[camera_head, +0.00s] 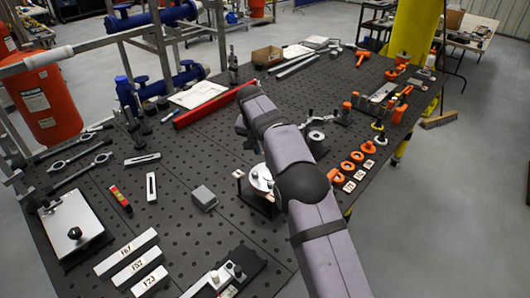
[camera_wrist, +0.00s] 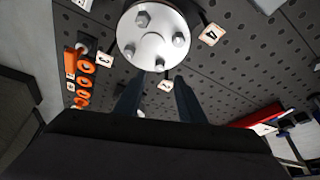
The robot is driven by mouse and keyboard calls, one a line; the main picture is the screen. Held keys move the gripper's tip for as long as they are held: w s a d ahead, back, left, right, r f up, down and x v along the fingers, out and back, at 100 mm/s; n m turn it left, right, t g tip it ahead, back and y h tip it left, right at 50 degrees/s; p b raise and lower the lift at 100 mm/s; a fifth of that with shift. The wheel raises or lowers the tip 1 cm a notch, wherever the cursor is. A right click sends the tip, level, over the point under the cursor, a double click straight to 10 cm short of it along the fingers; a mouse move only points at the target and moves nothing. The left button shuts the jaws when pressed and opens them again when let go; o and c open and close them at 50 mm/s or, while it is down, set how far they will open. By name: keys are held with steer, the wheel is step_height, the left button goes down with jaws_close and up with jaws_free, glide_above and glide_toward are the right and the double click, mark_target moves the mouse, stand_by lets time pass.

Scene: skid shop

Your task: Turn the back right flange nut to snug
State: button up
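The flange (camera_wrist: 152,32) is a round silver disc with several hex nuts around its face, at the top of the wrist view. Its nuts include an upper one (camera_wrist: 142,19), a right one (camera_wrist: 179,40), a lower one (camera_wrist: 159,64) and a left one (camera_wrist: 129,49). I cannot tell for sure which is the back right nut. In the head view the flange (camera_head: 261,178) is partly hidden by my arm. The fingertips are near the lower nut; contact cannot be told.
Small numbered tags, such as a 4 tag (camera_wrist: 210,34) and a 3 tag (camera_wrist: 105,60), lie around the flange. Orange rings (camera_head: 358,156) are to its right in the head view. A grey box (camera_head: 203,198) stands left, a red bar (camera_head: 208,108) behind. The perforated table has bare areas between.

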steer(key=d+m+b, duration=0.2)
steer(key=d+m, duration=0.1)
steer(key=d, duration=0.9)
steer(key=a+n+y, duration=0.4)
steer(key=a+n, duration=0.3)
steer(key=n, duration=0.8)
steer(key=shift+w+a+g+p, duration=0.25)
steer(key=shift+a+g+p, duration=0.05)
steer(key=shift+a, duration=0.1)
steer(key=shift+f, duration=0.15)
steer(key=shift+y, duration=0.3)
steer(key=shift+p+x, duration=1.55)
steer(key=shift+x, duration=2.1)
jaws_close()
